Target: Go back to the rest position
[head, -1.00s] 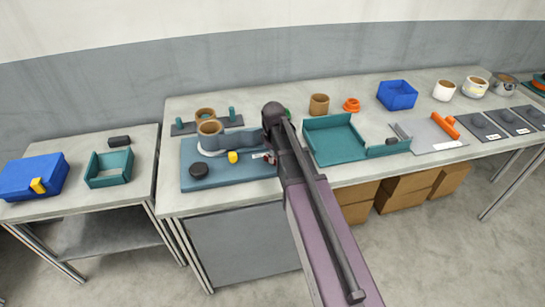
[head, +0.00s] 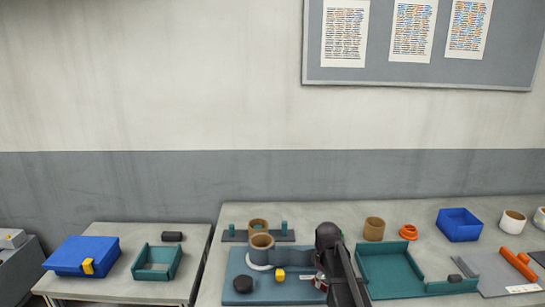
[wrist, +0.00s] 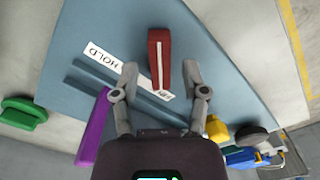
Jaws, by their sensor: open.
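In the wrist view my gripper (wrist: 161,68) is open, its two fingers spread on either side of a red block with a white stripe (wrist: 159,58). I cannot tell whether the fingers touch it. The block is at a blue mat (wrist: 215,85) near a white label reading HOLD (wrist: 103,58). In the head view my dark arm (head: 338,265) comes up from the bottom edge over the right part of the blue board (head: 240,262), and hides most of the gripper area.
A brown cup (head: 374,229) and orange ring (head: 408,232) stand behind. A blue box (head: 82,255) sits on the left table.

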